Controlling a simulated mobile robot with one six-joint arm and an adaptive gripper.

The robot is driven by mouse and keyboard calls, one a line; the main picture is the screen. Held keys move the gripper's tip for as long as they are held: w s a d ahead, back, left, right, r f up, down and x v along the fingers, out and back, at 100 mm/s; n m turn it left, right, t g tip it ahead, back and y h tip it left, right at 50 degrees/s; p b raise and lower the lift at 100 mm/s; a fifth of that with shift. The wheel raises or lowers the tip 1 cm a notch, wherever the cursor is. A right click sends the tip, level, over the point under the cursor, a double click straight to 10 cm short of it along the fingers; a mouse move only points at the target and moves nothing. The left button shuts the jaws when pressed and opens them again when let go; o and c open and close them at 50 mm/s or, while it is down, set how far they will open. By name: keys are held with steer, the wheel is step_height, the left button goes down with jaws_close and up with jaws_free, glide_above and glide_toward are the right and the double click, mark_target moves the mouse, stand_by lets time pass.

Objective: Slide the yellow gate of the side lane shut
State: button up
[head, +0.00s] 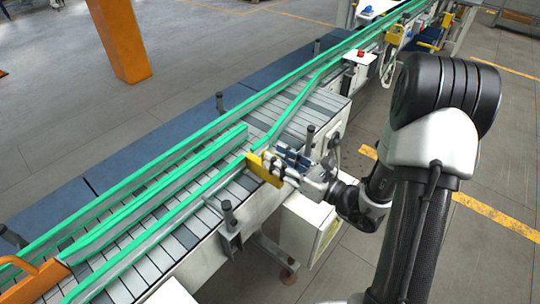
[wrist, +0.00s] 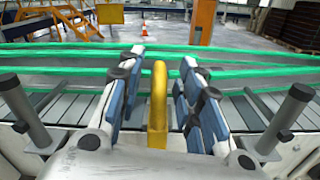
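The yellow gate (head: 263,171) is a short yellow plate at the near edge of the conveyor, beside the end of a green rail. In the wrist view its upright yellow handle (wrist: 158,105) stands between my fingers. My gripper (head: 282,162) is at the gate, reaching in from the right. In the wrist view my gripper (wrist: 163,60) is open, its blue-padded fingers on either side of the handle with a visible gap on each side. The side lane (head: 205,190) lies between green rails and looks empty. How far the gate stands open is hard to tell.
Green guide rails (head: 150,170) run along the slatted conveyor (head: 300,125). Dark posts (head: 229,213) stand at its near edge, and flank my gripper in the wrist view. An orange part (head: 35,280) sits at the lower left. No bottles are visible nearby.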

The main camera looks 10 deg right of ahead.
steer(key=shift+x, duration=1.65)
jaws_close()
